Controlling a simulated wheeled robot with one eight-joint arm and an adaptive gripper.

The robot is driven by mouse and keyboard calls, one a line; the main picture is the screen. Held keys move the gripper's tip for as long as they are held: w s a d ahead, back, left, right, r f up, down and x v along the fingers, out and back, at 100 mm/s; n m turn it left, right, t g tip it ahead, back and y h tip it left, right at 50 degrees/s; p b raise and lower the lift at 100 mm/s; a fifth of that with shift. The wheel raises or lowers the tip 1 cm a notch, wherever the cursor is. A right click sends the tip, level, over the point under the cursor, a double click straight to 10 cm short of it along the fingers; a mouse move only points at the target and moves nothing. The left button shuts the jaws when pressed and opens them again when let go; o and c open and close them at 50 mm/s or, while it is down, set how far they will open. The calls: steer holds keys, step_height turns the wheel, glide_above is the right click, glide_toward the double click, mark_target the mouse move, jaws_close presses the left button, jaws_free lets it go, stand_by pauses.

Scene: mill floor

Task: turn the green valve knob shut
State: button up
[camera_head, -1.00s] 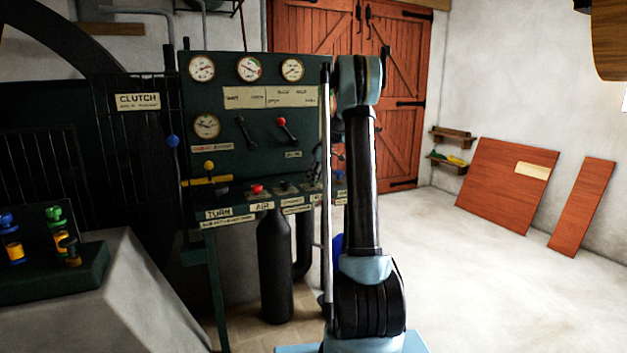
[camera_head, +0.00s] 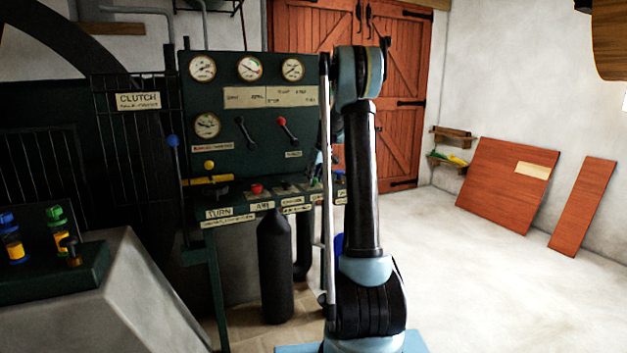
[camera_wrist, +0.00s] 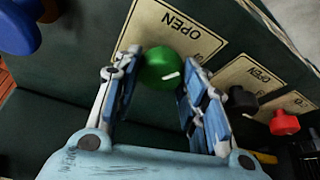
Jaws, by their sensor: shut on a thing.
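The round green valve knob (camera_wrist: 162,68) shows in the wrist view, between the two blue fingers of my gripper (camera_wrist: 162,62). The fingers are shut on it from both sides. Behind it on the dark green panel is a cream plate (camera_wrist: 172,28) marked OPEN, which appears upside down in this view. In the head view my own arm hides the knob and most of my gripper.
In the wrist view, a blue knob (camera_wrist: 18,30) is at upper left, and a black knob (camera_wrist: 241,101) and a red knob (camera_wrist: 285,123) are on the right. The gauge panel (camera_head: 265,150) stands left of my arm. Open floor (camera_head: 480,270) lies to the right.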

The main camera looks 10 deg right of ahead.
steer(key=m+h, duration=0.1)
steer(key=m, duration=0.2)
steer(key=m+h, duration=0.1)
steer(key=m, duration=0.2)
steer(key=shift+a+t, duration=0.15)
steer(key=shift+t, duration=0.25)
steer(key=m+h, duration=0.1)
steer(key=m, duration=0.2)
steer(key=m+h, duration=0.1)
steer(key=m, duration=0.2)
steer(key=shift+a+g+h, duration=0.15)
steer(key=shift+g+h, duration=0.15)
steer(key=o, duration=1)
steer(key=shift+o, duration=0.2)
steer(key=shift+r, duration=0.15)
steer(key=v, duration=1.1)
steer(key=shift+a+r, duration=0.15)
steer(key=shift+r, duration=0.15)
steer(key=shift+s, duration=0.1)
